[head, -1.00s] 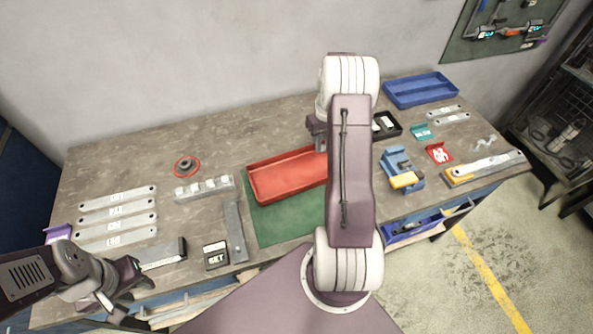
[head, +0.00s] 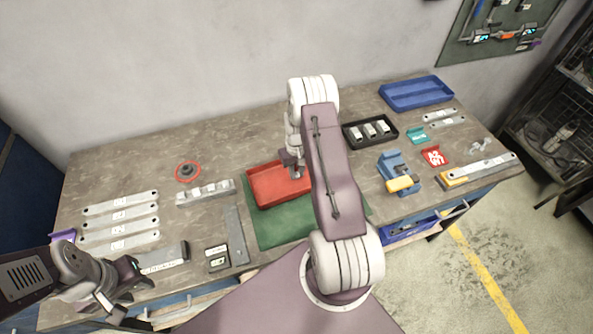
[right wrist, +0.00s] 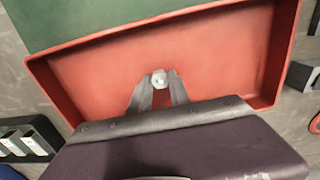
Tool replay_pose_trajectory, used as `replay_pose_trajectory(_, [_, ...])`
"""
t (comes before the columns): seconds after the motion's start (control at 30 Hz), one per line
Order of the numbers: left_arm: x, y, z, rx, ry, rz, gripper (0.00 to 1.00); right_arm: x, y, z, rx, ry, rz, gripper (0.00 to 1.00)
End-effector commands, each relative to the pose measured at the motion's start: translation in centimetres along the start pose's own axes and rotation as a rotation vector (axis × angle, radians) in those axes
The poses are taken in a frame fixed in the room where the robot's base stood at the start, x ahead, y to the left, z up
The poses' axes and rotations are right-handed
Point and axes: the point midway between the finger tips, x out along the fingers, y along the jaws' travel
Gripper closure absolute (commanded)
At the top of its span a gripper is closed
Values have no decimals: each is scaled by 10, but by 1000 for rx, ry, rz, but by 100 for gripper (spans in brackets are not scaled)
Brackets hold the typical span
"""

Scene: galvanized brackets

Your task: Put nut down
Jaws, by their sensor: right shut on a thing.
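A small silvery nut (right wrist: 160,79) is pinched between the fingertips of my right gripper (right wrist: 160,86) in the right wrist view. The red tray (right wrist: 220,55) lies behind and around it there, and the nut is over its floor. I cannot tell whether the nut touches the floor. In the head view my right gripper (head: 296,172) is over the red tray (head: 265,190), and the nut cannot be made out. My left gripper (head: 122,288) is at the table's front left edge, away from the tray; its fingers do not show clearly.
A green mat (head: 270,232) lies under the red tray. A blue tray (head: 418,94) is at the back right. Flat brackets (head: 120,215) lie at left.

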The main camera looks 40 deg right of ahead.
Motion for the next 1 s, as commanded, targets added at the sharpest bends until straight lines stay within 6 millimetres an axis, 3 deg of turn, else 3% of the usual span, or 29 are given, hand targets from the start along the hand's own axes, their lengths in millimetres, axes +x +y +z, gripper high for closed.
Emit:
replay_pose_trajectory(0.13, [4, 0, 0, 0, 0, 0, 64, 4, 0, 0, 0, 0, 0, 100])
replay_pose_trajectory(0.17, [4, 0, 0, 0, 0, 0, 64, 4, 0, 0, 0, 0, 0, 74])
replay_pose_trajectory(0.23, [3, 0, 0, 0, 0, 0, 64, 3, 0, 0, 0, 0, 0, 55])
replay_pose_trajectory(0.67, [2, 0, 0, 0, 0, 0, 64, -7, 0, -1, 0, 4, 1, 55])
replay_pose_trajectory(1.0, [18, 0, 2, 0, 0, 0, 64, -87, 0, -2, 0, 6, 1, 55])
